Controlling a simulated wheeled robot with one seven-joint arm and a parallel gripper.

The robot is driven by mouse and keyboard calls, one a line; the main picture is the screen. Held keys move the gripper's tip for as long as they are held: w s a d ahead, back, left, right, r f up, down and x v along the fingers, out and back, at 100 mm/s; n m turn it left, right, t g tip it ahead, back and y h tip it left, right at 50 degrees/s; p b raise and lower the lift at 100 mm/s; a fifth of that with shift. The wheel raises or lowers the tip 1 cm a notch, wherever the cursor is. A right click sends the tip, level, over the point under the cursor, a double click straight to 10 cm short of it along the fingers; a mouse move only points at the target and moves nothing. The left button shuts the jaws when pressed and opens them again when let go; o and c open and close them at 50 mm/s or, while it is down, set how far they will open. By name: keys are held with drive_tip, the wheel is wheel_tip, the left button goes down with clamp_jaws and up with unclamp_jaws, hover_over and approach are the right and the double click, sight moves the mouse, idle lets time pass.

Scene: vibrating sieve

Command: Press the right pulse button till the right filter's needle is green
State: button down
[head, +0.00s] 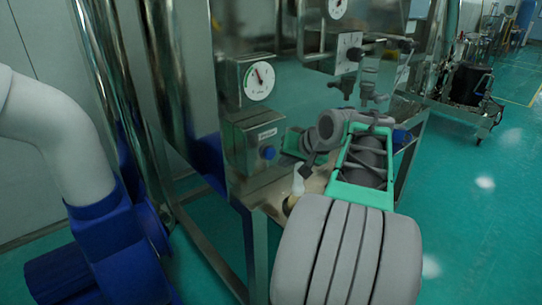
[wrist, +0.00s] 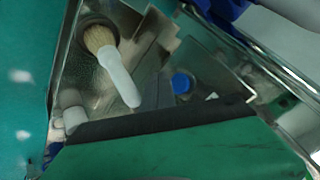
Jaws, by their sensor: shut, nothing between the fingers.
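A blue round button (head: 269,152) sits on the front of a grey metal box on the steel cabinet. It also shows in the wrist view (wrist: 181,83). A white round gauge (head: 260,81) is mounted above it; the dial is too small to tell the needle's colour zone surely. My gripper (head: 288,143) is shut and empty, just right of the button in the head view. A gap to the button seems to show, but contact is hard to judge. In the wrist view, my gripper's dark and green fingers (wrist: 165,125) cross the lower part.
A brush (wrist: 118,72) with a white handle lies near the steel shelf below; it shows partly in the head view (head: 298,181). A blue motor (head: 110,245) stands at lower left. Green floor lies open at right.

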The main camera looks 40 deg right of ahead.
drive_tip(key=shift+w, duration=0.95)
drive_tip(key=shift+w, duration=0.1)
idle(1.2)
drive_tip(key=shift+w, duration=0.3)
drive_tip(key=shift+w+p, duration=0.3)
drive_tip(key=shift+w, duration=0.2)
idle(0.6)
drive_tip(key=shift+s, duration=0.9)
drive_tip(key=s, duration=0.5)
